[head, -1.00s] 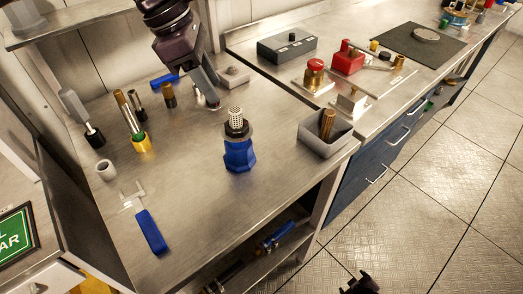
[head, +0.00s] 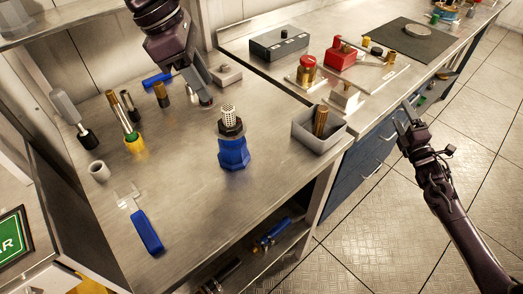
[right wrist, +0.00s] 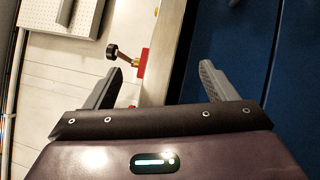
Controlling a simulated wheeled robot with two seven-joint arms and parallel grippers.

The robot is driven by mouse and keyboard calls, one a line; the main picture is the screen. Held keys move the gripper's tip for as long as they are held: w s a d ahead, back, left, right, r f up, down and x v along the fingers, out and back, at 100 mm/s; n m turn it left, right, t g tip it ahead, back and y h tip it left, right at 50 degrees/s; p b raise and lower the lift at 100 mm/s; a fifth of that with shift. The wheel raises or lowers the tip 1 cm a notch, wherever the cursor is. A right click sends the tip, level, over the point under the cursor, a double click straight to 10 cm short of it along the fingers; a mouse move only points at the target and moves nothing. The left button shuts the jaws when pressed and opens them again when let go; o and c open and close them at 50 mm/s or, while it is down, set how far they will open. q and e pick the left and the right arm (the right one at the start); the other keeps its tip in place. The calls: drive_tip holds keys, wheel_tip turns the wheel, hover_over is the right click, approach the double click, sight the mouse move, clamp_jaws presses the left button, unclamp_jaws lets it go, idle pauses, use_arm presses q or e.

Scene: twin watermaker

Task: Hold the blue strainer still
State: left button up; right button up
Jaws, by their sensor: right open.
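The blue strainer (head: 234,153) stands upright on the steel bench, with a dark collar and a perforated metal cylinder on top. My left gripper (head: 203,97) is above the bench, behind and to the left of the strainer, apart from it; I cannot tell how far its fingers are parted. My right gripper (head: 406,118) is off the bench's front side, over the floor by the blue drawers, well to the right of the strainer. In the right wrist view its two fingers (right wrist: 168,85) are spread with nothing between them.
A grey bin (head: 318,137) with a brass piece stands right of the strainer. A blue-handled tool (head: 148,232) lies at front left. Several upright tools (head: 130,128) stand at left. Red fittings (head: 341,58) sit on the farther bench. Bench around the strainer is clear.

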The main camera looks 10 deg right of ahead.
wheel_tip(320, 180, up, 16)
drive_tip(key=a+r+n+t+y, duration=0.1)
drive_tip(key=a+n+t+y, duration=0.15)
drive_tip(key=n+y, duration=0.35)
drive_tip(key=s+a+r+n+g+y, duration=0.3)
drive_tip(key=a+r+n+y, duration=0.4)
drive_tip(key=r+n, duration=0.35)
drive_tip(key=s+a+r+n+g+y, duration=0.35)
drive_tip(key=a+r+n+y, duration=0.3)
drive_tip(key=r+n, duration=0.35)
drive_tip(key=g+h, duration=0.5)
drive_tip(key=g, duration=0.1)
approach(221, 139)
drive_tip(key=shift+w+a+f+y, duration=0.15)
drive_tip(key=shift+w+f, duration=0.05)
drive_tip(key=shift+w, duration=0.35)
drive_tip(key=shift+w+a+f+y, duration=0.1)
drive_tip(key=shift+w+a+f, duration=0.1)
drive_tip(key=shift+w, duration=0.35)
drive_tip(key=shift+s+a+f, duration=0.1)
drive_tip(key=shift+a+f, duration=0.1)
drive_tip(key=shift+a, duration=0.05)
drive_tip(key=x, duration=0.7)
drive_tip(key=shift+a+f, duration=0.1)
drive_tip(key=shift+a, duration=0.1)
